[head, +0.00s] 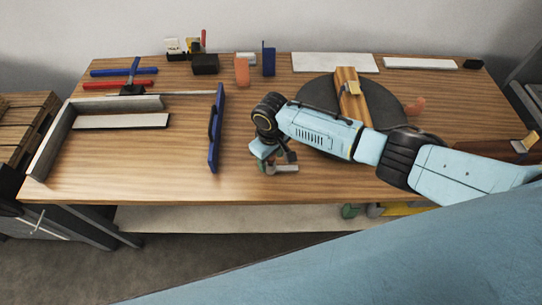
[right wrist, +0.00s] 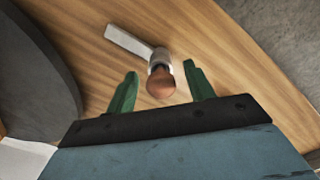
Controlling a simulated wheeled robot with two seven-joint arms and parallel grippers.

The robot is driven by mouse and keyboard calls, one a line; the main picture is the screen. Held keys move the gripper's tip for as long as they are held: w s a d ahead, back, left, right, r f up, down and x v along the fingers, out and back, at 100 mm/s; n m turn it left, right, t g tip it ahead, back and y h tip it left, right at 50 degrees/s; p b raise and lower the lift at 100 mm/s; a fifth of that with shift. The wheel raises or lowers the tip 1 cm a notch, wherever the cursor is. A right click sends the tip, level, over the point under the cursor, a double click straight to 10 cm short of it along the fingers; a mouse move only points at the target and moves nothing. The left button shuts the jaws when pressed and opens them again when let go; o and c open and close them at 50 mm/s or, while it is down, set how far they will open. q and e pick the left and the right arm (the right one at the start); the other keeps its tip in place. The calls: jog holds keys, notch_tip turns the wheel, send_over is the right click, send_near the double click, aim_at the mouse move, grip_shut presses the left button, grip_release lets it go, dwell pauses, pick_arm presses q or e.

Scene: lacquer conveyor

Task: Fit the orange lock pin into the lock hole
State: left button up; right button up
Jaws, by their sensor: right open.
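My right gripper (head: 276,162) is low over the front middle of the table. In the right wrist view its green fingers (right wrist: 161,70) are spread apart. An orange-brown rounded knob (right wrist: 160,84) with a pale collar and a flat pale bar (right wrist: 127,41) shows between and beyond them, ungripped. The pale bar also shows under the gripper in the head view (head: 284,169). I cannot tell which is the lock pin. No lock hole can be made out. My left gripper is out of view.
A blue upright panel (head: 216,130) stands left of the gripper. A dark round disc (head: 310,96) with a wooden block (head: 350,98) lies behind my right forearm. Red and blue tools (head: 110,85) lie at the back left. The table's front edge is close to the gripper.

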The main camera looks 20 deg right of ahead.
notch_tip(320, 180, up, 13)
jog(key=p, duration=0.1)
jog(key=shift+r, duration=0.2)
dwell(0.6)
